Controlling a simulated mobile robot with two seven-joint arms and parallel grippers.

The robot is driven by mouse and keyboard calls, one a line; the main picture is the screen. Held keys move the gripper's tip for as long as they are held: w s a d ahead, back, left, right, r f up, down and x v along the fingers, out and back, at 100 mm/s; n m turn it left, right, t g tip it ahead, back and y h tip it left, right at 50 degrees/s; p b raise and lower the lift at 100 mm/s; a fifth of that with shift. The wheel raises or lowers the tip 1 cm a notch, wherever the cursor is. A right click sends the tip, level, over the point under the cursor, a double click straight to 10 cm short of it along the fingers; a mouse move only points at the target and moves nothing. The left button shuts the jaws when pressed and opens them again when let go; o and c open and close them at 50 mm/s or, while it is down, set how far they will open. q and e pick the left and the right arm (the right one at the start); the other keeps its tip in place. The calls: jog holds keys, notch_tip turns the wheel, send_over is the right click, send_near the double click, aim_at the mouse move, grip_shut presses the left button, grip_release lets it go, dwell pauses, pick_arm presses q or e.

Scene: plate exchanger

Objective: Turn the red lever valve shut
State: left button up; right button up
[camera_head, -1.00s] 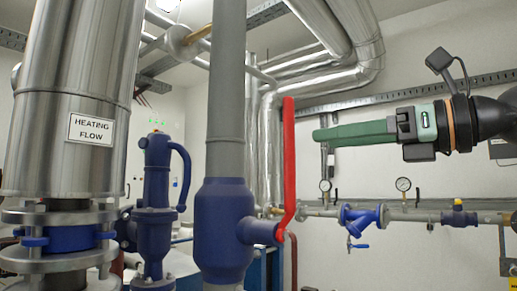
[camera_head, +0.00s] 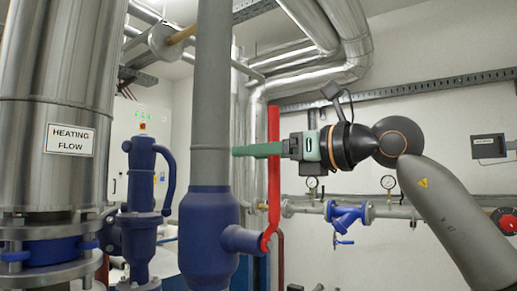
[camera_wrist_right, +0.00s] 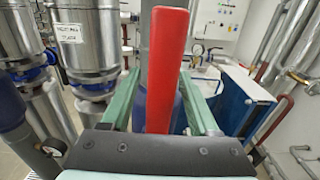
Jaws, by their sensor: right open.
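The red lever (camera_head: 273,175) points straight up, beside and parallel to the grey vertical pipe (camera_head: 212,95). Its lower end joins the short side stem of the blue valve body (camera_head: 208,235). My right gripper (camera_head: 250,150) reaches in from the right at the upper half of the lever, with its green fingers level. In the right wrist view the lever (camera_wrist_right: 165,70) stands between the two open fingers (camera_wrist_right: 160,100), with a gap showing on each side. The fingers are not closed on it. My left gripper is out of view.
A steel cylinder labelled HEATING FLOW (camera_head: 55,110) and a blue fitting with a curved handle (camera_head: 142,180) stand to the left. Behind are a pipe with gauges (camera_head: 389,183) and a blue strainer (camera_head: 347,213). Silver ducts (camera_head: 345,40) run above.

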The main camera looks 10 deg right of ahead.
grip_shut()
dwell(0.5)
dwell(0.9)
